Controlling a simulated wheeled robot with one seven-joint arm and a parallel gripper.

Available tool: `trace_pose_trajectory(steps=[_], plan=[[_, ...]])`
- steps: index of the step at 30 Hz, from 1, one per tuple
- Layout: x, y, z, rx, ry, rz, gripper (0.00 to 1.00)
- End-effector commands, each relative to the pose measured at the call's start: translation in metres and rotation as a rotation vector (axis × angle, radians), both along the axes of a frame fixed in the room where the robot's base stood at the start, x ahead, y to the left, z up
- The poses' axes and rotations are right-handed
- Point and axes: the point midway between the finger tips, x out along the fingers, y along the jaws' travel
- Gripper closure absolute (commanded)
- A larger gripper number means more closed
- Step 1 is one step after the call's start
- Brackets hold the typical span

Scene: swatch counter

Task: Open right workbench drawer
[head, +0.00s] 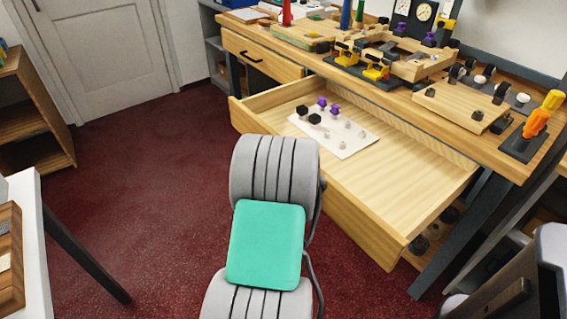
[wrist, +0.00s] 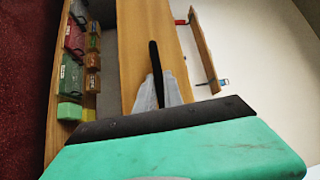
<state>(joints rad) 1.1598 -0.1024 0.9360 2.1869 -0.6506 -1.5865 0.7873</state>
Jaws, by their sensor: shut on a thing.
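The right workbench drawer (head: 425,185) stands far out in the head view, with its inside open to view. A white sheet with small black, purple and pale pieces lies in it. Its handle does not show in the head view. My gripper (wrist: 157,84) shows only in the wrist view, where its grey fingers are shut on a thin black handle (wrist: 154,55) against a wooden panel (wrist: 130,35). I cannot tell from the wrist view alone which part of the room this panel belongs to. My grey and green arm stands before the drawer in the head view.
The left drawer (head: 262,60) is shut. The bench top (head: 395,95) carries clamps, boards and an orange-handled tool (head: 540,118). A white table (head: 28,185) stands at lower left. Red carpet (head: 150,170) is clear left of the drawer. Coloured boxes (wrist: 75,55) show in the wrist view.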

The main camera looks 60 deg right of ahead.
Motion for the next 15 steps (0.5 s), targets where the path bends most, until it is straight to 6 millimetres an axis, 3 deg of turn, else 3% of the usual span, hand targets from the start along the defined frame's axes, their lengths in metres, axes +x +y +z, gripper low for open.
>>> trace_pose_trajectory(steps=[14,15], plan=[[0.0033,0.0088,-0.001,0.001,0.002,0.009,1.0],[0.0033,0.0087,-0.001,0.001,0.002,0.009,0.85]])
